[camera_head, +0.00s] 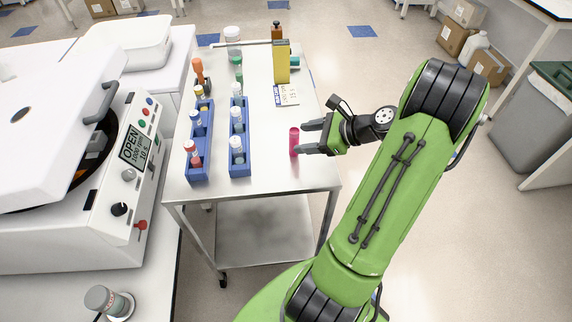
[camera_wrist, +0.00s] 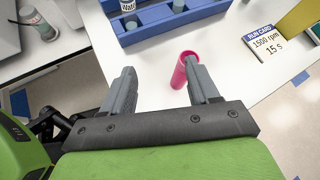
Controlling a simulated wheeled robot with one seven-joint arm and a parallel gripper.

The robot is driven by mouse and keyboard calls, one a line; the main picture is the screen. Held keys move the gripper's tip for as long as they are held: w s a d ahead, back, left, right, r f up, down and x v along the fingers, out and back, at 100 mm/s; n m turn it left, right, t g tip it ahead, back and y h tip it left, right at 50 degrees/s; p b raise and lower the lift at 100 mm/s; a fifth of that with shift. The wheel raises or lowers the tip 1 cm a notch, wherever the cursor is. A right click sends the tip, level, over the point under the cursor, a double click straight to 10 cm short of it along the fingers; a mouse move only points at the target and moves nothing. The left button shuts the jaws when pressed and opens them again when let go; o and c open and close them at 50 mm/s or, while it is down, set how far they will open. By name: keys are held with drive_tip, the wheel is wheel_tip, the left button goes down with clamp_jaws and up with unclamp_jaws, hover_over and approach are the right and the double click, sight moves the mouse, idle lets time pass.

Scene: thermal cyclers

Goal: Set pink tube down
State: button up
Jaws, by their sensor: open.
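The pink tube (camera_head: 294,142) appears to stand upright on the metal cart top (camera_head: 268,135), toward its right front part. My gripper (camera_head: 304,138) reaches in from the right, low over the cart, with its fingertips at the tube. In the wrist view the gripper (camera_wrist: 160,68) is open, with a wide gap between its fingers. The pink tube (camera_wrist: 180,74) shows there beside the right finger, which hides part of it. The left finger is clear of it. I cannot tell whether the right finger touches the tube.
Two blue racks (camera_head: 198,150) (camera_head: 239,150) with capped tubes stand left of the pink tube. An open centrifuge (camera_head: 110,160) stands at the left. The cart's right edge is close to the gripper.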

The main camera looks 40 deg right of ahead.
drive_tip(key=a+r+n+g+h, duration=0.1)
drive_tip(key=a+r+n+g, duration=0.2)
drive_tip(key=a+n, duration=0.45)
drive_tip(key=a+r+n+g+h, duration=0.1)
drive_tip(key=a+r+n+g, duration=0.15)
drive_tip(key=a+n, duration=0.5)
drive_tip(key=s+a+r+n+h, duration=0.1)
drive_tip(key=s+a+r+n, duration=0.1)
drive_tip(key=s+a+n, duration=0.3)
drive_tip(key=s+a+r+n+h, duration=0.2)
drive_tip(key=s+a+n, duration=0.3)
drive_tip(key=s+n, duration=0.3)
drive_tip(key=shift+s+r+t, duration=0.2)
drive_tip(key=shift+r+t, duration=0.15)
drive_tip(key=shift+r, duration=0.45)
